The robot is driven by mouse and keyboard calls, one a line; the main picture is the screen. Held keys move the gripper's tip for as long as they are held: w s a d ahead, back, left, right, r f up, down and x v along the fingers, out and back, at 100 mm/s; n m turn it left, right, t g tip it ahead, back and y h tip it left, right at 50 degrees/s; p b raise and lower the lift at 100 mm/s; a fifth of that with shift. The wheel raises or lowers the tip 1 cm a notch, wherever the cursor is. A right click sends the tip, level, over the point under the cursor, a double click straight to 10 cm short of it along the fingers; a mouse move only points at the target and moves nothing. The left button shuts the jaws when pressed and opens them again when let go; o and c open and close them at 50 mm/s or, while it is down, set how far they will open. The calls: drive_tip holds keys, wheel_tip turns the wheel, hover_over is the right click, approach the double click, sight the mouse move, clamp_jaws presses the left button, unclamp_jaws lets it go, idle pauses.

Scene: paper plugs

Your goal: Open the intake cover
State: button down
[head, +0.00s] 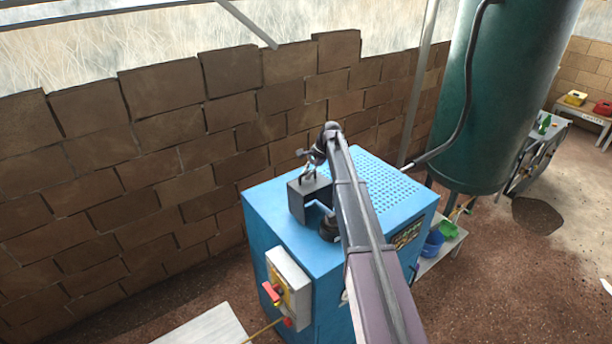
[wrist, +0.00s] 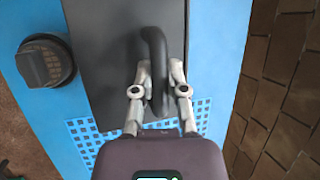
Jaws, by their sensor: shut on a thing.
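The intake cover (head: 311,187) is a dark grey box-like piece on top of the blue machine (head: 290,240). In the wrist view the cover (wrist: 110,60) is a flat dark panel with a black bar handle (wrist: 157,50). My gripper (wrist: 160,72) is shut on this handle, one silver finger on each side. In the head view my gripper (head: 311,170) is at the cover's upper side, small and partly hidden by my arm. I cannot tell whether the cover is raised from its seat.
A black round knob (wrist: 45,62) stands beside the cover. A switch box with a red handle (head: 288,285) is on the machine's front. A perforated grille (head: 375,190) covers part of the top. A green tank (head: 500,100) stands behind at right, a brick wall (head: 150,170) at left.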

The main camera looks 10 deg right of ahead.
drive_tip(key=c, duration=0.6)
unclamp_jaws()
drive_tip(key=shift+c, duration=0.2)
